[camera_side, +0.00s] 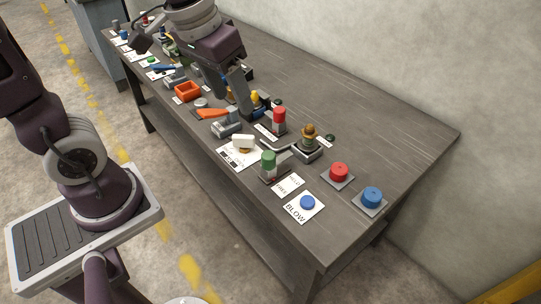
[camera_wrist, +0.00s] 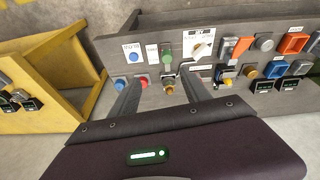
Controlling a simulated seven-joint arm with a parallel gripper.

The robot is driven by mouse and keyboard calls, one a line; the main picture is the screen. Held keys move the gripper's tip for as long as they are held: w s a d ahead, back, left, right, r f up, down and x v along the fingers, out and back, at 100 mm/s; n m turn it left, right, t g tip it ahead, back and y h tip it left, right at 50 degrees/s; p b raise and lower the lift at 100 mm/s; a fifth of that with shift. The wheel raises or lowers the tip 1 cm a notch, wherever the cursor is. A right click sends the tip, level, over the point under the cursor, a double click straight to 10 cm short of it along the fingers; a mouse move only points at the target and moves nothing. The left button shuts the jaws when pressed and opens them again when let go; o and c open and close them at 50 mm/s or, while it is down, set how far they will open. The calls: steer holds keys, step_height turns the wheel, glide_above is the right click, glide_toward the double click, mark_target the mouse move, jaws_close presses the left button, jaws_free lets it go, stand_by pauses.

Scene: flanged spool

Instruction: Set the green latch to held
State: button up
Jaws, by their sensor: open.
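The green latch (camera_side: 268,160) is an upright green cylinder on a dark base near the front edge of the table in the side view. A white card (camera_side: 288,185) with small print lies beside it. In the wrist view the green latch (camera_wrist: 167,51) shows beyond the fingertips, near the picture's top middle. I cannot tell its setting from these frames. My gripper (camera_side: 250,112) is open and empty, behind and to the left of the latch in the side view, apart from it. Its two fingers (camera_wrist: 162,88) frame the brass-topped part in the wrist view.
A red-capped post (camera_side: 279,118), a brass-topped part (camera_side: 308,140) and a white knob (camera_side: 243,141) stand near the latch. Red (camera_side: 339,171) and blue (camera_side: 372,196) caps and a blue button (camera_side: 307,202) are to the right. The table's back right is clear.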

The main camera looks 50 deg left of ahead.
mark_target(268, 155)
steer(key=w+f+g, duration=0.1)
steer(key=w+f, duration=0.2)
steer(key=f, duration=0.5)
steer(key=w+a+f+n+g, duration=0.1)
steer(key=w+f, duration=0.2)
steer(key=f, duration=0.5)
steer(key=w+f+g, duration=0.1)
steer(key=w+f, duration=0.2)
steer(key=f, duration=0.5)
steer(key=shift+w+a+n, duration=0.3)
steer(key=shift+a, duration=0.05)
jaws_close()
